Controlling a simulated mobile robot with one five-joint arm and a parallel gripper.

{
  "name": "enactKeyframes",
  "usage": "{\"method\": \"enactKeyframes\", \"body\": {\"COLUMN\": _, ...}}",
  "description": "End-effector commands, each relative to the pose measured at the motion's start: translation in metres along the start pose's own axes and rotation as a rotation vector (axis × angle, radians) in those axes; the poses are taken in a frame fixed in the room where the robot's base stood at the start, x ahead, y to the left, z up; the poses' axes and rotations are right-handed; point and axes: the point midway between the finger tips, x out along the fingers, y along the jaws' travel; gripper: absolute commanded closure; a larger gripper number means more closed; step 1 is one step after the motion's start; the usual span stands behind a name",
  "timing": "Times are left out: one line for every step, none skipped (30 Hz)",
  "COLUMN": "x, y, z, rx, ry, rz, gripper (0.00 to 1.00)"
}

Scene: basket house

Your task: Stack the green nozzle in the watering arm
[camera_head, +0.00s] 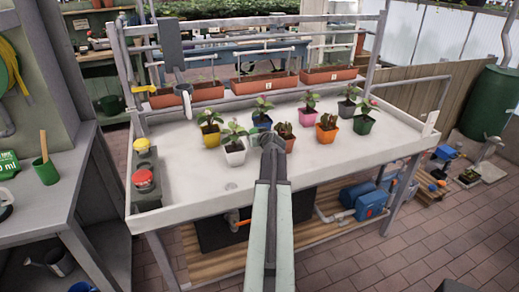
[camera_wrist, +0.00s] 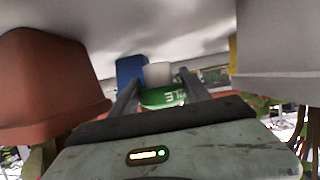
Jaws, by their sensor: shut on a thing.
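In the wrist view, a green nozzle (camera_wrist: 165,97) with white lettering sits between the two fingers of my gripper (camera_wrist: 162,93), which is shut on it. A pale cylindrical part (camera_wrist: 158,73) shows just beyond the green body. In the head view, my gripper (camera_head: 271,140) is low over the middle of the plant table, among the pots; my arm hides the green nozzle there. The watering arm (camera_head: 170,50) is a grey upright piece on the rails at the table's back left, with a rounded grey end (camera_head: 183,90) hanging down.
A white pot (camera_head: 234,150), an orange pot (camera_head: 326,130) and several other potted plants stand close around my gripper. A red-topped nozzle (camera_head: 143,178) and a yellow-topped one (camera_head: 140,146) stand at the table's left edge.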

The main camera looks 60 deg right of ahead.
Motion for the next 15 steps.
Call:
{"method": "enactKeyframes", "body": {"x": 0.001, "y": 0.000, "z": 0.002, "rx": 0.000, "ry": 0.000, "rz": 0.000, "gripper": 0.85}}
{"method": "enactKeyframes", "body": {"x": 0.002, "y": 0.000, "z": 0.005, "rx": 0.000, "ry": 0.000, "rz": 0.000, "gripper": 0.85}}
{"method": "enactKeyframes", "body": {"x": 0.004, "y": 0.000, "z": 0.011, "rx": 0.000, "ry": 0.000, "rz": 0.000, "gripper": 0.85}}
{"method": "enactKeyframes", "body": {"x": 0.006, "y": 0.000, "z": 0.016, "rx": 0.000, "ry": 0.000, "rz": 0.000, "gripper": 0.85}}
{"method": "enactKeyframes", "body": {"x": 0.009, "y": 0.000, "z": 0.021, "rx": 0.000, "ry": 0.000, "rz": 0.000, "gripper": 0.85}}
{"method": "enactKeyframes", "body": {"x": 0.011, "y": 0.000, "z": 0.028, "rx": 0.000, "ry": 0.000, "rz": 0.000, "gripper": 0.85}}
{"method": "enactKeyframes", "body": {"x": 0.013, "y": 0.000, "z": 0.033, "rx": 0.000, "ry": 0.000, "rz": 0.000, "gripper": 0.85}}
{"method": "enactKeyframes", "body": {"x": 0.015, "y": 0.000, "z": 0.036, "rx": 0.000, "ry": 0.000, "rz": 0.000, "gripper": 0.85}}
{"method": "enactKeyframes", "body": {"x": 0.015, "y": 0.000, "z": 0.037, "rx": 0.000, "ry": 0.000, "rz": 0.000, "gripper": 0.85}}
{"method": "enactKeyframes", "body": {"x": 0.015, "y": 0.000, "z": 0.036, "rx": 0.000, "ry": 0.000, "rz": 0.000, "gripper": 0.85}}
{"method": "enactKeyframes", "body": {"x": 0.014, "y": 0.000, "z": 0.035, "rx": 0.000, "ry": 0.000, "rz": 0.000, "gripper": 0.85}}
{"method": "enactKeyframes", "body": {"x": 0.013, "y": 0.001, "z": 0.033, "rx": 0.000, "ry": 0.000, "rz": 0.000, "gripper": 0.85}}
{"method": "enactKeyframes", "body": {"x": 0.013, "y": 0.001, "z": 0.033, "rx": 0.000, "ry": 0.000, "rz": 0.000, "gripper": 0.85}}
{"method": "enactKeyframes", "body": {"x": 0.013, "y": 0.001, "z": 0.032, "rx": 0.000, "ry": 0.000, "rz": 0.000, "gripper": 0.85}}
{"method": "enactKeyframes", "body": {"x": 0.013, "y": 0.001, "z": 0.032, "rx": 0.000, "ry": 0.000, "rz": 0.001, "gripper": 0.85}}
